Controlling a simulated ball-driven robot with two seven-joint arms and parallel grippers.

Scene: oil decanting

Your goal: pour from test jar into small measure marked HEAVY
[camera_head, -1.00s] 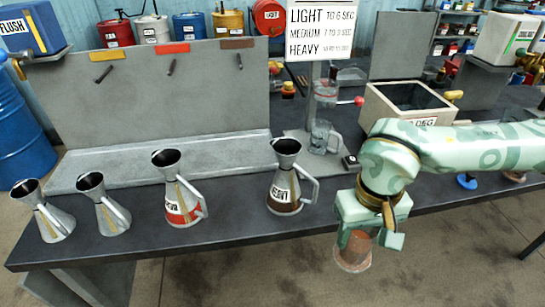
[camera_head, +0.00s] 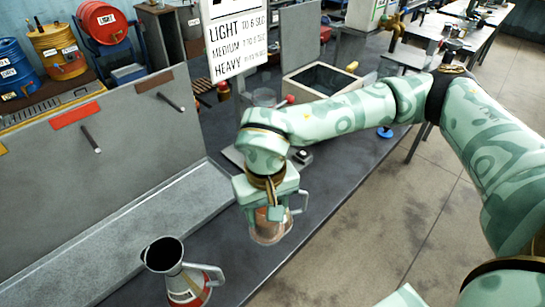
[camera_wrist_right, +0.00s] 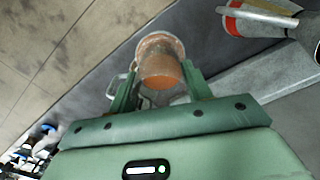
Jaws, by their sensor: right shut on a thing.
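My right gripper (camera_head: 268,208) is shut on the test jar (camera_head: 268,233), a clear cup with reddish-brown contents. A red-banded measure (camera_head: 168,262) stands at lower left, and shows in the wrist view (camera_wrist_right: 240,25). My left gripper is not in view.
An open box (camera_head: 322,80) and a small dark item (camera_head: 302,156) lie beyond my right arm. A grey tray with a tall back panel (camera_head: 110,150) fills the left. The bench between tray and jar is clear.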

